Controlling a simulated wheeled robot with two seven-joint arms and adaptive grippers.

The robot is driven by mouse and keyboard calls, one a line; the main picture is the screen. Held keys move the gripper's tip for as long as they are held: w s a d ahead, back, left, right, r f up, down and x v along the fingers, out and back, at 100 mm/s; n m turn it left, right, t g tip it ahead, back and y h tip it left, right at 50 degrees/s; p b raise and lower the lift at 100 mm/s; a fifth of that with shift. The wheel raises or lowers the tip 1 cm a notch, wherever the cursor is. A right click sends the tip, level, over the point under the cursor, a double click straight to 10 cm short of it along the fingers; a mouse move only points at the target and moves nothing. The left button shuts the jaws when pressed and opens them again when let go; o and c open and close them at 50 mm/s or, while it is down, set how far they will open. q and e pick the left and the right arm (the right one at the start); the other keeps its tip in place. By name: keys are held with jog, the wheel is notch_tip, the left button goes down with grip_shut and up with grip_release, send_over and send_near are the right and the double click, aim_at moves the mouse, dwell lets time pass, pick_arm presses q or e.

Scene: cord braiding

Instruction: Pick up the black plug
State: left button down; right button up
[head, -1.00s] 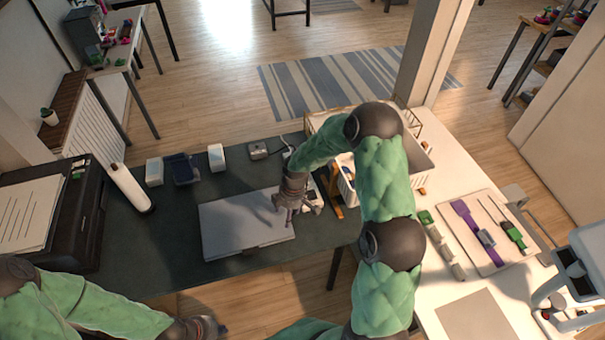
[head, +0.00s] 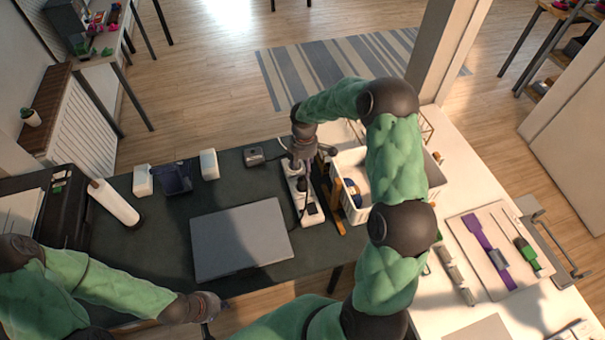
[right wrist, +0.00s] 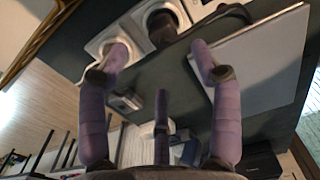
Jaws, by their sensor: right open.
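The black plug (head: 302,184) sits in the white power strip (head: 308,216) on the dark desk, right of the grey laptop. In the right wrist view the plug (right wrist: 161,28) stands in one of the strip's round sockets, beyond the fingertips, with a dark cord beside it. My right gripper (head: 308,158) is over the far end of the strip. Its purple fingers (right wrist: 160,55) are spread and empty, apart from the plug. My left gripper (head: 211,314) is low at the desk's near edge, and its fingers are too small to read.
The closed grey laptop (head: 240,240) lies left of the strip. A white basket (head: 358,212) stands to the right, with an orange-brown upright piece (head: 338,205) between. A small grey box (head: 254,156) sits behind. A tray (head: 502,285) with tools lies on the right table.

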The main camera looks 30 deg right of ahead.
aim_at(302, 180)
jog(key=shift+f, duration=0.3)
jog(key=shift+s+a+f, duration=0.1)
jog(key=shift+s+f, duration=0.05)
jog(key=shift+f, duration=0.15)
notch_tip(302, 180, down, 4)
jog(key=shift+r, duration=0.2)
jog(key=f, duration=0.3)
jog(key=f+b, duration=0.1)
jog(key=f, duration=0.1)
jog(key=shift+a+f, duration=0.25)
jog(key=shift+f, duration=0.1)
jog(key=shift+w, duration=0.2)
grip_shut()
